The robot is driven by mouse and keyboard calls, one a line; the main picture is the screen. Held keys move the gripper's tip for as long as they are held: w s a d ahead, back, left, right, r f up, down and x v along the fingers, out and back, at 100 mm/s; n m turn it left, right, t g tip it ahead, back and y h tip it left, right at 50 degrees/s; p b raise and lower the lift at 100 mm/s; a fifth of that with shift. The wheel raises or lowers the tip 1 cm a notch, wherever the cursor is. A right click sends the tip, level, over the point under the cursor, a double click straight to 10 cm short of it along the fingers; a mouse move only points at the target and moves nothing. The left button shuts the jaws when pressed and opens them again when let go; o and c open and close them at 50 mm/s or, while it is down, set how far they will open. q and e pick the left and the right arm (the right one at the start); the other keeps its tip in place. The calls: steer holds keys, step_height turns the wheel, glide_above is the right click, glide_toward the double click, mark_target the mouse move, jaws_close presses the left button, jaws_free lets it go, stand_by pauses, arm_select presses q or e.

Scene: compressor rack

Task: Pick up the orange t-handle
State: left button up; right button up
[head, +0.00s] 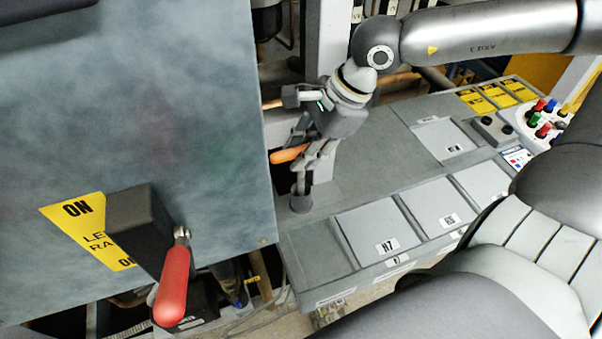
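The orange t-handle (287,154) lies about level near the right edge of the large grey panel, above the grey bench. My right gripper (306,151) reaches down to it from the upper right. Its fingers are at the handle, and one covers the handle's right end. The orange left end shows clear of the fingers. I cannot tell whether the fingers press on the handle or only stand around it. A short dark grey post (301,199) stands just below the fingers. My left gripper is not in view.
The large grey panel (150,100) fills the left side, close to the gripper. A red lever (172,286) hangs on its front beside a yellow ON label (78,222). The bench (310,240) has several light lids and a control box (540,125) with coloured buttons.

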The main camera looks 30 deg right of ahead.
jaws_close()
steer(key=shift+r, duration=0.1)
steer(key=shift+r, duration=0.1)
